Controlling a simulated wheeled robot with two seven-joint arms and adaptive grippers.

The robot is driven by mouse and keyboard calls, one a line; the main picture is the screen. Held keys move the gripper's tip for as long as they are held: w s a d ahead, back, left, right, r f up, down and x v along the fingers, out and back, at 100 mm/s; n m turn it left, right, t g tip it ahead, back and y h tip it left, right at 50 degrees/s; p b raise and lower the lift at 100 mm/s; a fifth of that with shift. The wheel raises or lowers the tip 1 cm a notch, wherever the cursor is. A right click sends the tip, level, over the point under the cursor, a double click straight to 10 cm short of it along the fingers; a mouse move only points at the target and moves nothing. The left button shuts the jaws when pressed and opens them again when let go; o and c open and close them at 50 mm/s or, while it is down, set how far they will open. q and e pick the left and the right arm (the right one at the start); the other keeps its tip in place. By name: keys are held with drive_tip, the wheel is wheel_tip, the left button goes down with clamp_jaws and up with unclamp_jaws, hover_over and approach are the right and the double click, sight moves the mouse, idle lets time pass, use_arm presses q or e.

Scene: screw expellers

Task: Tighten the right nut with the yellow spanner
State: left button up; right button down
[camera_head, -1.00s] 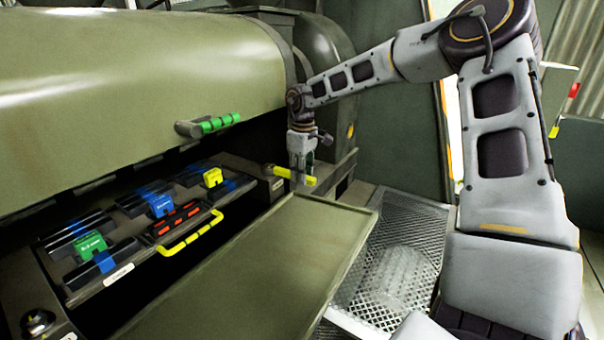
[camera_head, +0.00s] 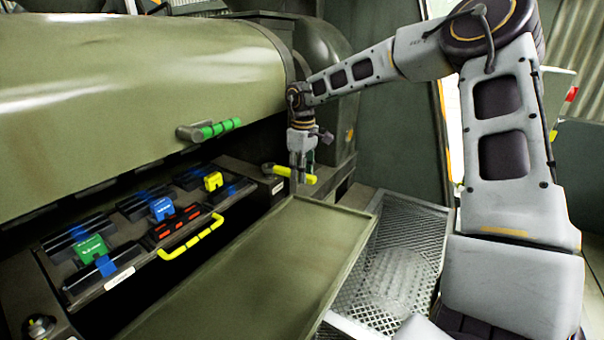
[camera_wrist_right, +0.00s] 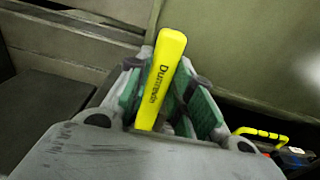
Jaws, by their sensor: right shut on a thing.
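The yellow spanner (camera_head: 282,171) lies roughly level at the right end of the opening under the big green drum. My right gripper (camera_head: 298,178) is shut on its handle. In the right wrist view, the yellow handle (camera_wrist_right: 163,75) with dark lettering sits between the green-padded fingers (camera_wrist_right: 162,105). The spanner's far end reaches the machine's right corner block; the right nut is too small or covered there to make out. A round nut or bolt (camera_head: 40,326) shows at the lower left corner. My left gripper is not in view.
A panel with black bars, blue and green blocks and a yellow handle (camera_head: 190,240) lies under the drum. A green-gripped lever (camera_head: 217,129) sticks out above it. A flat green tray (camera_head: 270,265) lies in front, with a mesh grate (camera_head: 400,255) to its right.

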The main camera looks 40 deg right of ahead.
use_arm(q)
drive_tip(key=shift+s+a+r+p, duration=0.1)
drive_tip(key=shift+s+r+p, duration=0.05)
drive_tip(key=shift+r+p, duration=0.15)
use_arm(e)
drive_tip(key=shift+a+r, duration=0.1)
drive_tip(key=shift+r, duration=0.65)
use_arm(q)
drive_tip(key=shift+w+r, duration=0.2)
use_arm(e)
drive_tip(key=shift+r, duration=0.5)
